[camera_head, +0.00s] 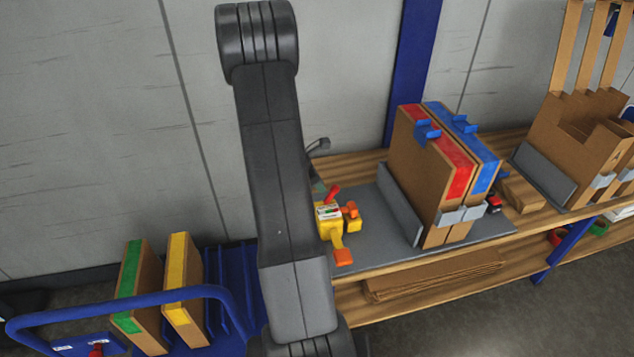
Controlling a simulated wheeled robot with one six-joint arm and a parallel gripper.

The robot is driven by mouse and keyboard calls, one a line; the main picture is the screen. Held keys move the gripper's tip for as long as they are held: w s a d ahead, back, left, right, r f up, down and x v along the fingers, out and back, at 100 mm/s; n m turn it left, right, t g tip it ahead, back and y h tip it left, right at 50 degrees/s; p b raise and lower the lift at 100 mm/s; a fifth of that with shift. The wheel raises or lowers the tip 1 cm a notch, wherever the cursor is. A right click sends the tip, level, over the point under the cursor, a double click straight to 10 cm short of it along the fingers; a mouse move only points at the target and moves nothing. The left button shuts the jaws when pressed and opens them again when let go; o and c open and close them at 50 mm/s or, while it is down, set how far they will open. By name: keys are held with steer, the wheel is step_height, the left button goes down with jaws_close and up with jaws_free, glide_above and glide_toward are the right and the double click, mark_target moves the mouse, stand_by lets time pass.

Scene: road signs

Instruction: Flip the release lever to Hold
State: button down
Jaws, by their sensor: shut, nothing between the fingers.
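A small blue panel (78,347) shows at the bottom left, under the blue rail of a cart. It bears two small white labels (62,346) that I cannot read. A red part (96,351) on it, which looks like the lever, is cut off by the bottom edge, so its position cannot be told. My dark arm stands across the middle of the view. My gripper is not in view.
The blue cart rail (150,297) surrounds a green-banded box (136,285) and a yellow-banded box (185,290). The wooden bench (350,165) at right carries a yellow-orange tool (332,228), a red-banded box (425,185) and a blue-banded box (478,150).

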steer(key=shift+r+p, duration=0.6)
steer(key=shift+r, duration=0.2)
steer(key=p+v, duration=0.2)
steer(key=v, duration=1.1)
steer(key=shift+d+r, duration=0.2)
steer(key=shift+d, duration=0.2)
steer(key=shift+s, duration=0.1)
steer(key=b+x, duration=0.2)
steer(key=x, duration=1.1)
steer(key=shift+a+f, duration=0.2)
steer(key=shift+a, duration=0.2)
